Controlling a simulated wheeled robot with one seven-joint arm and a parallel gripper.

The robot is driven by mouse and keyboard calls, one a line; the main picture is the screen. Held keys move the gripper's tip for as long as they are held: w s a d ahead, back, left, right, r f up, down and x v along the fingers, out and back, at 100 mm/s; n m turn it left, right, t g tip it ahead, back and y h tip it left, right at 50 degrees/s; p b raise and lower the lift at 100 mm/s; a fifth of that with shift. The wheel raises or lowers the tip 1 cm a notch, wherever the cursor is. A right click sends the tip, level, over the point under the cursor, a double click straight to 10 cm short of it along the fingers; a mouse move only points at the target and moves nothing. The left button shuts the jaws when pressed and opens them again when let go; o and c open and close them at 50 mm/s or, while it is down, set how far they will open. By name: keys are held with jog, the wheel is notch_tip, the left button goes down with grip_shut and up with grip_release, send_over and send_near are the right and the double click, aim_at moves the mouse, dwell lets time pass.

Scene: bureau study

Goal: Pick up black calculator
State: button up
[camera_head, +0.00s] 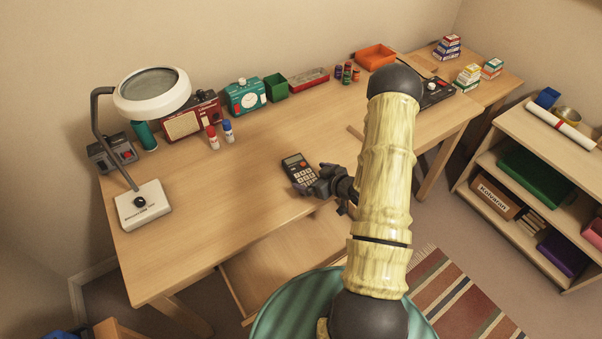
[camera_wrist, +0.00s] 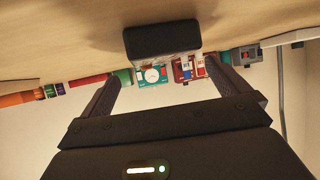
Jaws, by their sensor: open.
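The black calculator (camera_head: 296,168) lies on the wooden desk (camera_head: 240,200), near its front edge, with its keys and screen facing up. In the wrist view the calculator (camera_wrist: 162,38) shows end-on as a dark block against the desk surface, in an upside-down picture. My gripper (camera_head: 318,183) is just to the right of the calculator's near end, low over the desk. In the wrist view my gripper (camera_wrist: 167,72) has its two fingers spread wide, with nothing held between them. The calculator appears ahead of the fingertips; whether any finger touches it I cannot tell.
A magnifier lamp (camera_head: 145,200) stands at the desk's left. A red radio (camera_head: 190,117), a teal clock (camera_head: 245,95), glue bottles (camera_head: 228,131) and trays line the back. A shelf unit (camera_head: 530,140) stands at right. The desk left of the calculator is clear.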

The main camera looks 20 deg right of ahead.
aim_at(302, 171)
jog(key=x, duration=0.2)
jog(key=p+x, duration=0.1)
jog(key=x, duration=0.2)
jog(key=shift+w+d+r, duration=0.1)
jog(key=shift+w+d, duration=0.1)
jog(key=c, duration=1.3)
